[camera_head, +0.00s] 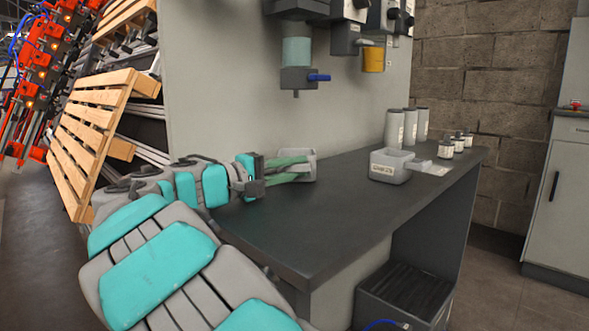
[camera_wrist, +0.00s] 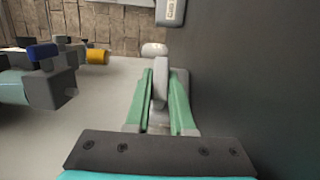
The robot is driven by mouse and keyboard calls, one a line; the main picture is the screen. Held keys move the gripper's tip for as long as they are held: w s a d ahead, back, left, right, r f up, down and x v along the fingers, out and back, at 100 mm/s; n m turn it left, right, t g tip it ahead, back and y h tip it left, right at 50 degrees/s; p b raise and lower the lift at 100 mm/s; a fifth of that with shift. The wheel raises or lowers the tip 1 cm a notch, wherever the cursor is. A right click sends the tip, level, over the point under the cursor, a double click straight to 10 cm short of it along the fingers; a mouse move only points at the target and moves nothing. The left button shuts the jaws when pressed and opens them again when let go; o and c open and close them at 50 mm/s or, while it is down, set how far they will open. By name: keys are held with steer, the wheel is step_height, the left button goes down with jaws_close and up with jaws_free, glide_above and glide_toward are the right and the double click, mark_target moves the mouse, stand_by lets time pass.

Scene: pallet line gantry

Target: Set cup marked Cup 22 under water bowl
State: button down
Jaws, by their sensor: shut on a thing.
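My gripper (camera_head: 300,165) has green fingers shut on the handle of a light grey cup (camera_head: 311,168), close to the wall at the back of the counter. The cup shows beyond the fingers in the wrist view (camera_wrist: 154,49). Its label is not visible, and I cannot tell whether it touches the counter. A pale teal bowl (camera_head: 297,52) with a blue lever and a spout hangs on the wall above the held cup; it seems to be the water bowl. It is at the left in the wrist view (camera_wrist: 30,88).
A yellow bowl (camera_head: 373,60) hangs right of the teal one. The front counter is clear.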

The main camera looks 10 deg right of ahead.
steer(key=c, duration=0.8)
jaws_free()
steer(key=shift+o, duration=0.2)
steer(key=shift+r, duration=0.15)
steer(key=p+v, duration=0.1)
steer(key=v, duration=1.1)
